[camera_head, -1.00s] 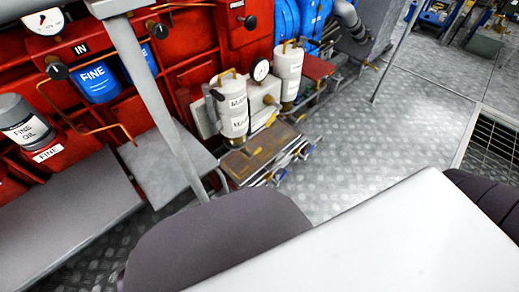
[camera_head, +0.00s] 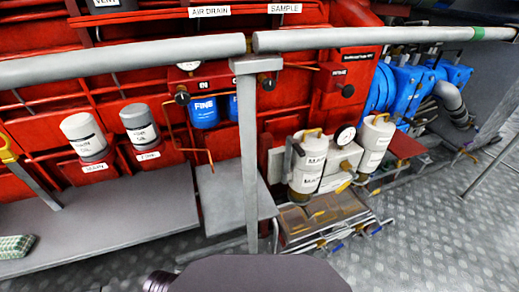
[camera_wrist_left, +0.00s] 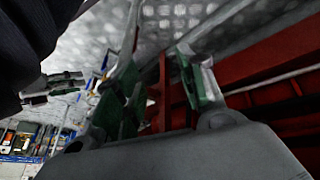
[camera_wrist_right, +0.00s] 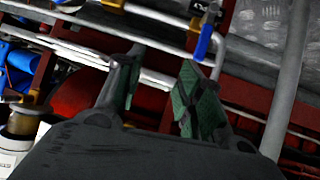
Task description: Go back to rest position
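My left gripper (camera_wrist_left: 160,72) shows only in the left wrist view. Its two fingers with green pads are apart and nothing is held between them; a red beam lies beyond the gap.
A grey handrail (camera_head: 120,62) with a vertical post (camera_head: 250,150) crosses in front of the red engine (camera_head: 330,85). White filter canisters (camera_head: 309,160) and a clear-topped box (camera_head: 325,213) stand low beside it. Open tread-plate floor (camera_head: 430,235) lies at right.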

